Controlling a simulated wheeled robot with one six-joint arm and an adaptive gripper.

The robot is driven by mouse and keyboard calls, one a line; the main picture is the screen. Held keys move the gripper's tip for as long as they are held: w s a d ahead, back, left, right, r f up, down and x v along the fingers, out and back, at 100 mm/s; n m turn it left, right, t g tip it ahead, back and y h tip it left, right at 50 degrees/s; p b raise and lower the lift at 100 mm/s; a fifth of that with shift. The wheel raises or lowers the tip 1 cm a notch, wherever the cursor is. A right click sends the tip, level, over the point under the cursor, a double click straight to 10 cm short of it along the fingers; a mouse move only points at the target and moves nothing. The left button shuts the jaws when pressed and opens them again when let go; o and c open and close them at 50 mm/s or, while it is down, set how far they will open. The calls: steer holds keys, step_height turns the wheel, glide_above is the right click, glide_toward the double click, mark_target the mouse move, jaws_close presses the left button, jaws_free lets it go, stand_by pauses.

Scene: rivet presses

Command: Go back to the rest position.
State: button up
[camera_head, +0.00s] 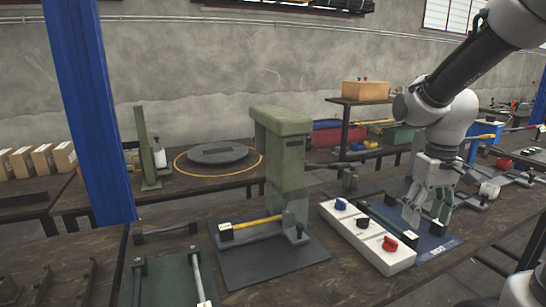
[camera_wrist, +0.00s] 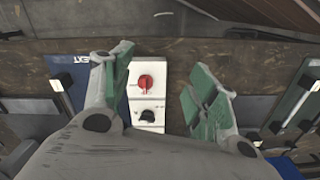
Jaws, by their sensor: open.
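My gripper (camera_head: 428,212) hangs at the right in the head view, above the blue mat (camera_head: 432,246) beside the white control panel. In the wrist view my gripper (camera_wrist: 160,88) shows two green-padded fingers spread wide, with nothing between them touching either pad. The white control panel (camera_head: 366,240) carries a red knob (camera_head: 390,243), a blue knob (camera_head: 340,204) and a dark knob. In the wrist view the panel's red knob (camera_wrist: 146,82) and black knob (camera_wrist: 147,116) show below and between the fingers.
A green press (camera_head: 282,150) stands left of the panel on a dark plate (camera_head: 270,262), with a yellow-handled lever (camera_head: 255,223). A blue post (camera_head: 88,110) rises at the left. A round plate (camera_head: 218,154) and a wooden box (camera_head: 366,90) are farther back.

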steer(key=s+r+m+t, duration=0.1)
steer(key=s+r+t, duration=0.3)
steer(key=s+r, duration=0.4)
steer(key=s, duration=0.3)
steer(key=shift+s+d+r+t, duration=0.15)
steer(key=shift+d+r+t, duration=0.05)
steer(key=shift+d+t, duration=0.2)
stand_by(1.2)
